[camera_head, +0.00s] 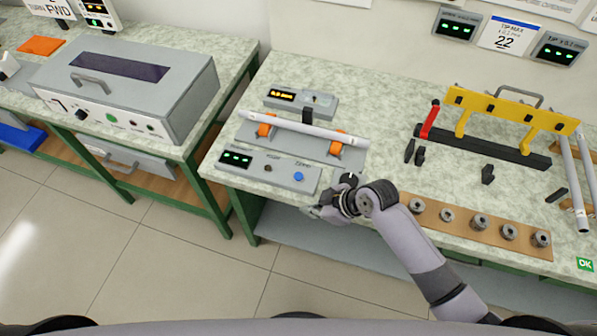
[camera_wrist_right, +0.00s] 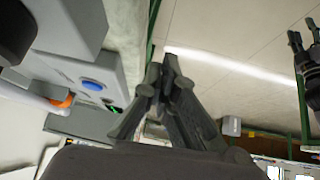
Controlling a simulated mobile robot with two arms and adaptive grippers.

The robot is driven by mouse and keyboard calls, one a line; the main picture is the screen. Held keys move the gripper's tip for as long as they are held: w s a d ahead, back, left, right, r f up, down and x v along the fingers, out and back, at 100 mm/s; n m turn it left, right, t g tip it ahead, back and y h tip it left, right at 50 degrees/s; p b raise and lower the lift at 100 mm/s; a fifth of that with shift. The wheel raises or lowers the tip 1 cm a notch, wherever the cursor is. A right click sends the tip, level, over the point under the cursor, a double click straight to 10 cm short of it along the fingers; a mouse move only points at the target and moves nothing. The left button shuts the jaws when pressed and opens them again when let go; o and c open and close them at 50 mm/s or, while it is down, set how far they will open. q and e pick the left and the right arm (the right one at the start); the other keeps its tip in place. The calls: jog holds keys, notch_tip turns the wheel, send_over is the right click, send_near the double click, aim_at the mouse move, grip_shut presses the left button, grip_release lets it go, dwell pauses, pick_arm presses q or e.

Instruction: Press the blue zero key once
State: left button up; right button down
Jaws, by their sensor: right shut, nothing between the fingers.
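The blue key (camera_head: 298,176) is a round button on the right part of a grey control box (camera_head: 275,182) at the bench's front edge. It also shows in the right wrist view (camera_wrist_right: 92,84), left of the fingers. My right gripper (camera_head: 309,210) is shut and empty, just in front of the box near the bench edge. It is apart from the key. Its dark fingertips meet in the right wrist view (camera_wrist_right: 162,75). A dark gripper, likely my left (camera_wrist_right: 304,40), is cut off at that view's right edge; its jaw state is unclear.
Behind the box, a silver rod (camera_head: 303,130) rests on orange supports. A small dark knob (camera_head: 268,168) and a green display (camera_head: 236,159) share the box. A wooden strip (camera_head: 460,225) with several metal pieces lies to the right. Open floor lies in front.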

jog(key=w+a+r+n+g+y, duration=0.1)
jog(key=w+a+r+n, duration=0.1)
jog(key=r+n, duration=0.25)
jog(key=w+a+r+n+g+y, duration=0.1)
jog(key=w+a+r+n, duration=0.25)
jog(key=r, duration=0.25)
notch_tip(320, 180, up, 3)
jog(key=n, duration=0.4)
send_over(299, 178)
jog(key=shift+y, duration=0.3)
notch_tip(299, 178, down, 8)
jog(key=b, duration=0.4)
jog(key=shift+f+b, duration=0.2)
jog(key=shift+b, duration=0.15)
jog(key=shift+f, duration=0.2)
jog(key=shift+b, duration=0.3)
jog(key=shift+f+b, duration=0.4)
jog(key=shift+b, duration=0.2)
